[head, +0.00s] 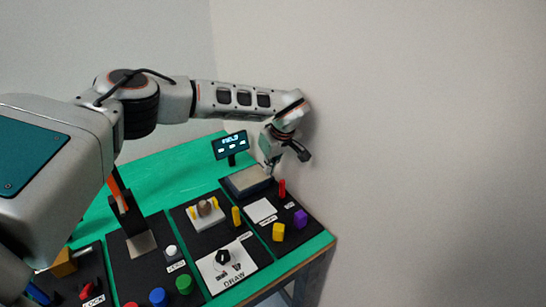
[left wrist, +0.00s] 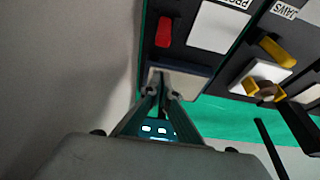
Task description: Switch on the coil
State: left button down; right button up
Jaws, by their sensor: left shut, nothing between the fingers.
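My left gripper (head: 271,169) is shut and empty at the far right end of the green table, over or beside a low box with a pale top (head: 246,178). In the left wrist view its fingertips (left wrist: 164,88) meet in front of that box's pale top (left wrist: 180,80). A red lever (head: 282,188) stands on the black panel just in front of the gripper, apart from it. It also shows in the left wrist view (left wrist: 164,32). A small screen (head: 231,146) reading FIELD stands behind the box. Which part is the coil is not labelled legibly. My right gripper is not in view.
Neighbouring panels hold a yellow lever (head: 236,216), a DRAW knob (head: 222,256) and coloured buttons (head: 184,284). A wall stands close on the right.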

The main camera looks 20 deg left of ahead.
aim_at(282, 189)
pick_arm(q)
jog(key=shift+s+d+r+p, duration=0.1)
jog(key=shift+s+d+p, duration=0.05)
jog(key=shift+s+d, duration=0.55)
jog(key=shift+s+d+r+p, duration=0.15)
jog(key=shift+s+d, duration=0.3)
jog(key=shift+d, duration=0.45)
jog(key=shift+d+f, duration=0.1)
